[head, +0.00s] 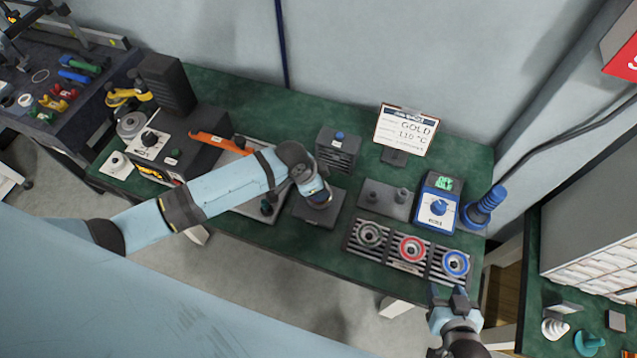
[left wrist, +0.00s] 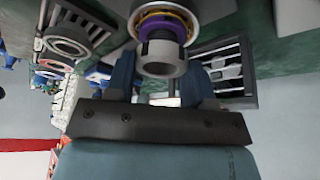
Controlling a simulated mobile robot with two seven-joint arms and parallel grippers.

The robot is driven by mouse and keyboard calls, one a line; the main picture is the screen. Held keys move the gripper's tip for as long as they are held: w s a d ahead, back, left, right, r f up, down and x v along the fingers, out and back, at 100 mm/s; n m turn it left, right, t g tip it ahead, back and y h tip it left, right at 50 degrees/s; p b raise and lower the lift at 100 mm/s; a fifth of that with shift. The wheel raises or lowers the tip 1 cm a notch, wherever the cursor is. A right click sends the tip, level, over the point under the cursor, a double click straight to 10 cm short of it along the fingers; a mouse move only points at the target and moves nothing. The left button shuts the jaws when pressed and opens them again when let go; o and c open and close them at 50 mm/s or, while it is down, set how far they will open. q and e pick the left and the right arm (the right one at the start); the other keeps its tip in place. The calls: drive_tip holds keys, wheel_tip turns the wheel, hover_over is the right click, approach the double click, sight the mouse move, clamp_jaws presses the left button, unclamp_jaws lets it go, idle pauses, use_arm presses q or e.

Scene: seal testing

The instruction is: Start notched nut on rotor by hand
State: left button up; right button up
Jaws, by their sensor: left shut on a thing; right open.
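My left gripper (head: 319,196) is over the dark square plate (head: 320,212) near the table's middle, its fingertips largely hidden by the hand. Right against the nut is a round part with purple and yellow rings, likely the rotor (left wrist: 163,27); I cannot tell if the threads are engaged. The rotor is not clearly visible in the head view. My right gripper (head: 447,297) is open and empty off the table's front right edge.
A slatted rack (head: 400,261) with grey, red and blue rings lies at the front right. Behind it are a blue meter (head: 438,203), a blue stepped cone (head: 484,207) and a grey plate with pegs (head: 386,199).

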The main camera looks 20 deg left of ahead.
drive_tip(key=shift+w+a+r, duration=0.1)
drive_tip(key=shift+r, duration=0.2)
use_arm(q)
drive_tip(key=shift+f, duration=0.4)
use_arm(e)
drive_tip(key=shift+f, duration=0.4)
use_arm(q)
drive_tip(key=shift+s+f, duration=0.1)
use_arm(e)
drive_tip(key=shift+r, duration=0.3)
use_arm(q)
drive_tip(key=shift+a+f+m+g, duration=0.1)
drive_tip(key=shift+m+g, duration=0.2)
drive_tip(key=shift+m, duration=0.6)
drive_tip(key=shift+m+g+h+b, duration=0.3)
drive_tip(key=shift+m+g+b, duration=0.15)
drive_tip(key=shift+m, duration=0.65)
use_arm(e)
drive_tip(key=shift+s+f, duration=0.2)
drive_tip(key=shift+f, duration=0.5)
use_arm(q)
drive_tip(key=shift+m+g+b, duration=0.25)
drive_tip(key=shift+m+b, duration=0.1)
drive_tip(key=shift+m, duration=0.25)
drive_tip(key=shift+m+g+b, duration=0.5)
drive_tip(key=shift+m+b, duration=0.15)
drive_tip(key=shift+m, duration=0.75)
use_arm(e)
drive_tip(key=shift+f, duration=0.95)
